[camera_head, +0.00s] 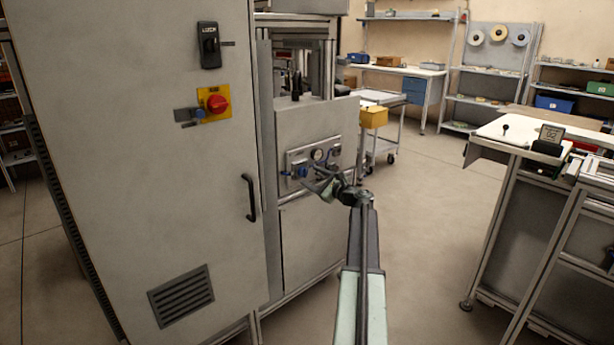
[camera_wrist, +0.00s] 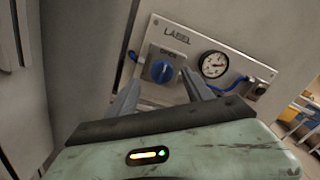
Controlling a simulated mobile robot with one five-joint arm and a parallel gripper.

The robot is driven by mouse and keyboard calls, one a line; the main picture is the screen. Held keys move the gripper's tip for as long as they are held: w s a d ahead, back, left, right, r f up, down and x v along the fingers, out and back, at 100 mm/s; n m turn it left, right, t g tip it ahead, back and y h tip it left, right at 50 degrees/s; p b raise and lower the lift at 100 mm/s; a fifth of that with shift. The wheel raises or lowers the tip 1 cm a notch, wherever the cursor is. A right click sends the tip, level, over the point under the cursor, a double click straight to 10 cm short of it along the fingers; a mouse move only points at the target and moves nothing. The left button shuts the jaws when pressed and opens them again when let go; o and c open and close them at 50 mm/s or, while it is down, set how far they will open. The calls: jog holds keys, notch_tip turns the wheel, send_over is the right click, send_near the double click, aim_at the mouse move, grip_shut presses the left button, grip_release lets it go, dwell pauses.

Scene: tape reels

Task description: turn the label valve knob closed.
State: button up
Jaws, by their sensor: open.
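The label valve knob (camera_wrist: 162,71) is a round blue knob on a grey panel (camera_wrist: 213,41) marked LABEL. In the head view the knob (camera_head: 303,172) is small, on the front of the grey machine. My gripper (camera_wrist: 162,95) is open and empty in the wrist view, its two fingers pointing at the panel on either side of and just below the knob. In the head view my gripper (camera_head: 318,184) is in front of the panel. I cannot tell whether a finger touches the knob.
A round gauge (camera_wrist: 214,64) sits right of the knob, with a blue hose (camera_wrist: 238,84) beyond it. A tall grey cabinet (camera_head: 140,150) with a red switch (camera_head: 217,103) and a black handle (camera_head: 249,198) stands to the left. Open floor (camera_head: 430,220) lies to the right.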

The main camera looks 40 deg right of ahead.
aim_at(306, 173)
jog(key=w, duration=0.3)
jog(key=shift+w+d, duration=0.3)
jog(key=shift+w, duration=0.05)
jog(key=c, duration=1.2)
jog(key=shift+s+a, duration=0.15)
jog(key=shift+a, duration=0.1)
grip_shut()
jog(key=shift+d, duration=0.1)
